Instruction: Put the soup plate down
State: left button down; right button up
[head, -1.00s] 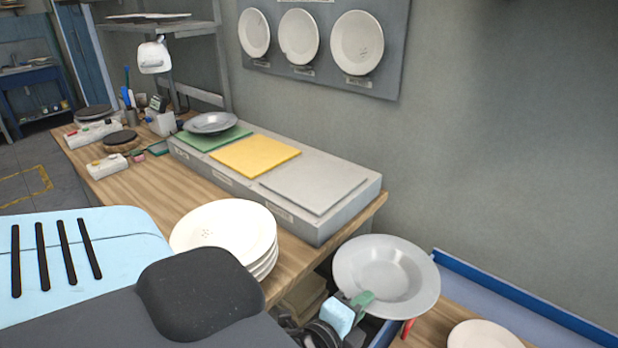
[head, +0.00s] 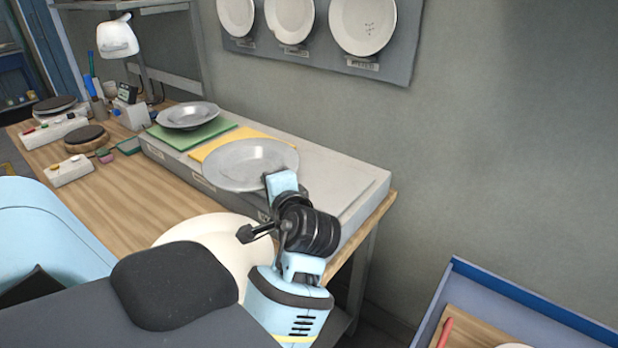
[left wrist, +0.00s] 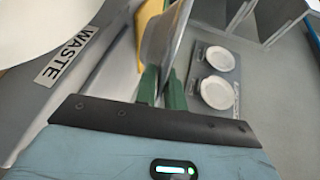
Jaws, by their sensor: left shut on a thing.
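The grey soup plate (head: 245,165) is over the middle of the raised grey platform, covering part of the yellow pad (head: 222,141) and the near end of the grey pad. I cannot tell if it touches them. My left gripper (head: 272,180) is shut on its near right rim. In the left wrist view, the green fingers (left wrist: 163,85) pinch the plate (left wrist: 163,35), seen nearly edge-on. Another grey soup plate (head: 188,114) lies on the green pad (head: 168,136). My right gripper is not in view.
The grey pad (head: 335,177) is bare at its right. A white plate stack (head: 190,232) stands in front of the platform. White plates hang on the wall panel (head: 395,68). A lamp (head: 117,38) and switch boxes stand left. A blue-edged tray (head: 450,285) is lower right.

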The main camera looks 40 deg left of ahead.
pick_arm(q)
jog(key=shift+s+a+r, duration=0.1)
jog(key=shift+a, duration=0.25)
jog(key=shift+d+n, duration=0.1)
jog(key=shift+n, duration=0.2)
jog(key=w+d, duration=0.2)
jog(key=w, duration=0.2)
jog(key=w+d+f, duration=0.1)
jog(key=w+d, duration=0.1)
jog(key=w, duration=0.3)
jog(key=w+d, duration=0.2)
jog(key=w, duration=0.3)
jog(key=shift+w+d+f+b, duration=0.2)
jog(key=shift+w+d+b, duration=0.05)
jog(key=shift+d+b, duration=0.1)
jog(key=shift+f, duration=0.1)
jog(key=shift+f, duration=1.65)
jog(key=shift+f, duration=0.1)
jog(key=c, duration=1.5)
grip_release()
jog(key=shift+o, duration=0.2)
